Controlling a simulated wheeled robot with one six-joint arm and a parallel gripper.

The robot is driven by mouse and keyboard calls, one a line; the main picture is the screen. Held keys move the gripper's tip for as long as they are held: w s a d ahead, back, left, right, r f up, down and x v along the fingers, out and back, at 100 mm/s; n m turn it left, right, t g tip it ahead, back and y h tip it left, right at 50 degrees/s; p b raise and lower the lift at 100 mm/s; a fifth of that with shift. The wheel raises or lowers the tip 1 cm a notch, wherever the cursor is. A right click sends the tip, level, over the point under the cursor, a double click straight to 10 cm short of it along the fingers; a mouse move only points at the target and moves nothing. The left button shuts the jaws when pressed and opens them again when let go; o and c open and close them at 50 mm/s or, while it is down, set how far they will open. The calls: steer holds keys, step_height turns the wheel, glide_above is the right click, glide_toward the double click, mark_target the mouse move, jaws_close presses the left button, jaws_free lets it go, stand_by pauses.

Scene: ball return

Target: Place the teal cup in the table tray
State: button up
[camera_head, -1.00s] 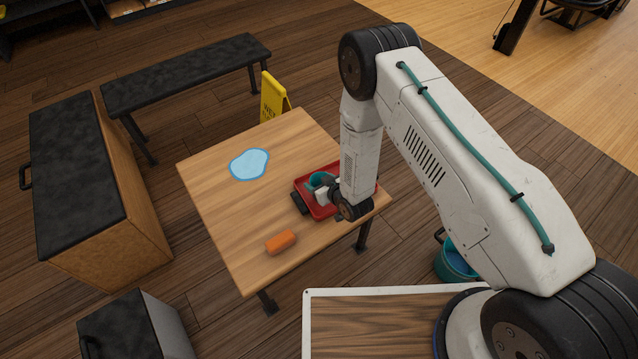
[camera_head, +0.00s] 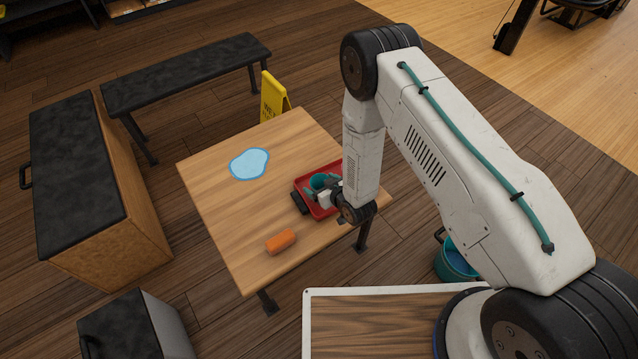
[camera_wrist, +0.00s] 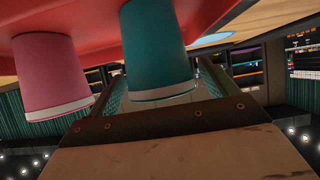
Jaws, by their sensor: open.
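The teal cup (camera_head: 318,181) stands in the red table tray (camera_head: 333,168) on the wooden table. In the wrist view, which looks upside down, the teal cup (camera_wrist: 158,45) rests against the red tray surface (camera_wrist: 90,28), with its pale rim away from the tray. My gripper (camera_head: 322,190) is at the cup, and its lower part is partly hidden by my arm. In the wrist view, my gripper's fingers (camera_wrist: 165,95) are open, one on each side of the cup. A pink cup (camera_wrist: 52,72) stands in the tray beside it.
A dark object (camera_head: 299,203) is at the tray's left edge. An orange block (camera_head: 281,242) and a light-blue puddle shape (camera_head: 249,163) lie on the table (camera_head: 225,210). A yellow wet-floor sign (camera_head: 273,97) stands behind it. A teal bucket (camera_head: 455,262) is on the floor at right.

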steer(key=v, duration=1)
steer(key=shift+s, duration=0.15)
steer(key=shift+r, duration=0.25)
steer(key=w+d+r+m+g+h, duration=0.1)
steer(key=w+d+r+h, duration=0.2)
steer(key=r, duration=0.7)
steer(key=w+d+r+m+g+h, duration=0.1)
steer(key=w+d+r, duration=0.3)
steer(key=r, duration=0.5)
steer(key=s+d+r+g+h, duration=0.15)
steer(key=d+r, duration=0.25)
steer(key=r, duration=0.7)
steer(key=s+d+r+m+g, duration=0.1)
steer(key=s+d+r, duration=0.2)
steer(key=s+r, duration=0.3)
steer(key=s+d+r+m+g+h, duration=0.1)
steer(key=s+r, duration=0.6)
steer(key=s, duration=0.8)
steer(key=s+d+r+m+g, duration=0.2)
steer(key=s+d+r, duration=0.3)
steer(key=s, duration=0.6)
step_height(320, 180, up, 2)
steer(key=shift+r+m+g, duration=0.15)
steer(key=shift+m+g, duration=0.25)
steer(key=shift+g, duration=0.35)
